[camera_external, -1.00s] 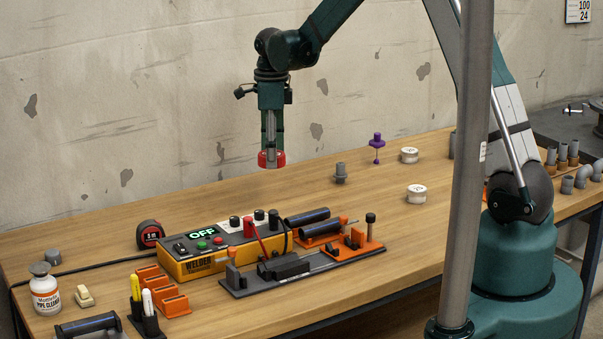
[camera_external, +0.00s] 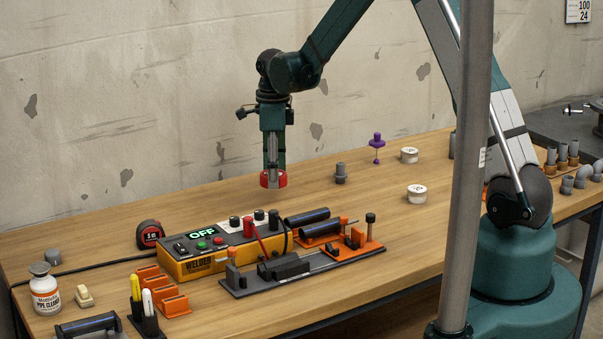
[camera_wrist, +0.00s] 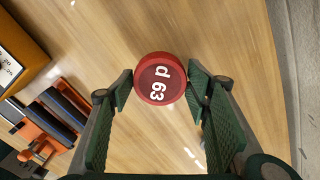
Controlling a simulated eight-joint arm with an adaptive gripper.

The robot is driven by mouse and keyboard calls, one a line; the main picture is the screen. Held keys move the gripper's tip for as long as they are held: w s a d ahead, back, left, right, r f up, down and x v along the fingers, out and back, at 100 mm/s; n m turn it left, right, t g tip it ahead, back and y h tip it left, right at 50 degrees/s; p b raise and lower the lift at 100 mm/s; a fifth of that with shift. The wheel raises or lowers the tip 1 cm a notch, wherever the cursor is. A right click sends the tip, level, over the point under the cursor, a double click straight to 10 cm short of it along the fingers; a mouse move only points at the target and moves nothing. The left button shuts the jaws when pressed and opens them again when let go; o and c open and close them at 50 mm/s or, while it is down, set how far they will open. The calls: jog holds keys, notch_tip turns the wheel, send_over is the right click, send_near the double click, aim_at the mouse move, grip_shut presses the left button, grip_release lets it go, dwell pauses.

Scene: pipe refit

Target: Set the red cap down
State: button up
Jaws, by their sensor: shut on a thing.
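The red cap (camera_external: 273,180) is held at the tips of my gripper (camera_external: 273,168), which points straight down over the wooden workbench (camera_external: 330,210). In the wrist view the red cap (camera_wrist: 160,79) shows its round face marked "d 63", pinched between the two green fingers of my gripper (camera_wrist: 160,86). The cap appears at or slightly above the bench surface behind the welder box; I cannot tell whether it touches.
The yellow welder box (camera_external: 215,252) with its display reading OFF stands in front of the cap. Black pipes on orange holders (camera_external: 345,243) lie to its right. A grey fitting (camera_external: 340,173), a purple piece (camera_external: 377,142) and white caps (camera_external: 416,194) stand to the right. Bench around the cap is clear.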

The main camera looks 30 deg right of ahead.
aim_at(274, 200)
jog(key=shift+f, duration=0.3)
jog(key=shift+f+b, duration=0.3)
jog(key=shift+f, duration=1.55)
jog(key=shift+f, duration=0.2)
jog(key=o, duration=0.9)
jog(key=shift+r, duration=0.15)
notch_tip(274, 200, up, 12)
jog(key=shift+r+p, duration=0.1)
jog(key=shift+p, duration=0.75)
